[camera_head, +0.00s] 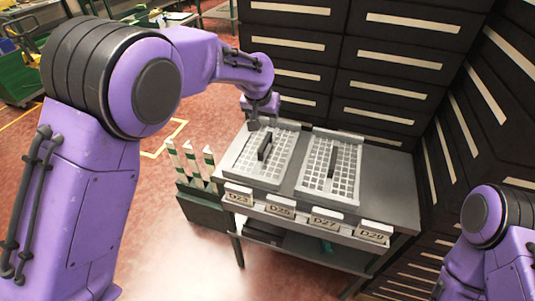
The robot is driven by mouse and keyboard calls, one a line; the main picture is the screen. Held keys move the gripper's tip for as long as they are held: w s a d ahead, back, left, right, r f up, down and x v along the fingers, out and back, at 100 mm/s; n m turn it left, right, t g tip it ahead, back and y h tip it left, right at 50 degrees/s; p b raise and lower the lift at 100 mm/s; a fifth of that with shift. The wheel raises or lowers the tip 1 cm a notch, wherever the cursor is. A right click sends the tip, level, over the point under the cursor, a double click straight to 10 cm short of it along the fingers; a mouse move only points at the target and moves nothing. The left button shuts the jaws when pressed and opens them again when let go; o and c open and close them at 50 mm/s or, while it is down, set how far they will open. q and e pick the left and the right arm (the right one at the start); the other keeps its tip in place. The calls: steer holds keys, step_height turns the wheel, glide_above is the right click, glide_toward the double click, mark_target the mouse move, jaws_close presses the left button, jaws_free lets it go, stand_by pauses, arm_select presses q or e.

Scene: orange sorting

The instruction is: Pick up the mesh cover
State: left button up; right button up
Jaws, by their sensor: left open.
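Two pale grey mesh covers lie side by side on the table, each with a dark upright handle across its middle. The left mesh cover (281,158) has its handle (265,147) standing clear. The right mesh cover (346,172) has its handle (332,162) pointing away from me. My left gripper (262,119) is open and empty near the back left edge of the left cover, beyond its handle. Whether its fingers touch anything is too small to tell. My right arm shows at the lower right, but its gripper is out of view.
The grey table (390,180) has bare top at its right. Label plates such as D25 (281,210) line its front edge. Dark drawer cabinets (395,70) stand close behind and to the right. White and green cartons (191,160) stand in a dark box on the left.

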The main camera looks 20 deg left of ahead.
mark_target(265, 142)
arm_select(q)
step_height(265, 142, down, 3)
steer(key=shift+a+f+b, duration=0.1)
steer(key=shift+a+b, duration=0.05)
steer(key=shift+b, duration=0.85)
steer(key=shift+a+f, duration=0.1)
steer(key=shift+f, duration=0.15)
steer(key=p+x, duration=0.1)
steer(key=x, duration=0.5)
steer(key=p+x, duration=0.1)
steer(key=x, duration=0.3)
steer(key=shift+a+f+p, duration=0.1)
steer(key=shift+a+p, duration=0.25)
steer(key=shift+a, duration=0.05)
jaws_close()
arm_select(e)
steer(key=shift+w+f, duration=0.1)
steer(key=shift+f, duration=0.15)
